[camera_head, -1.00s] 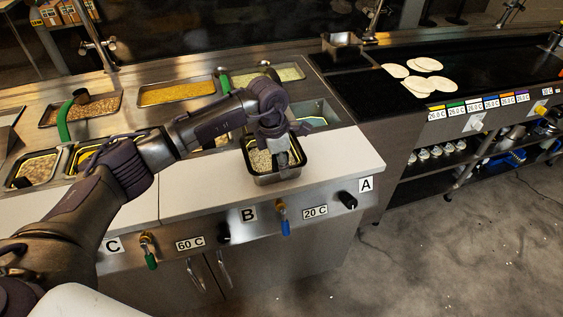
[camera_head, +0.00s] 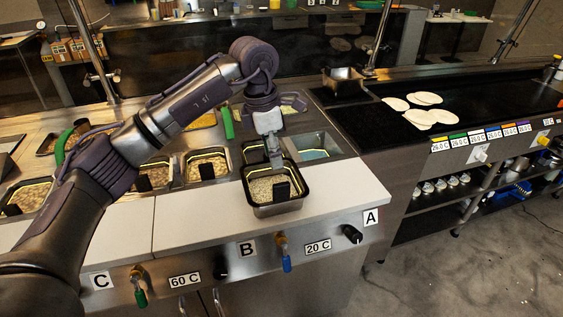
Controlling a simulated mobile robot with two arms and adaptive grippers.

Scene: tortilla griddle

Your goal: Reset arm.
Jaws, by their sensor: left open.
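My left arm reaches in from the left, and my left gripper (camera_head: 274,160) points down just above the far rim of a steel pan. The gripper is open; its fingers are small and partly blurred here. The steel pan (camera_head: 276,208) holds pale chopped food (camera_head: 262,190) and a dark upright piece at its near right. The pan sits on the white counter (camera_head: 335,192) near its front edge. I cannot tell whether the fingertips touch the pan. My right gripper is not in view.
Food pans (camera_head: 206,165) lie in the steel well behind and left. A well with a bluish bottom (camera_head: 318,143) is at the right. Flat tortillas (camera_head: 420,118) lie on the black griddle (camera_head: 480,100). Knobs (camera_head: 352,234) line the counter front. The white counter to the pan's right is clear.

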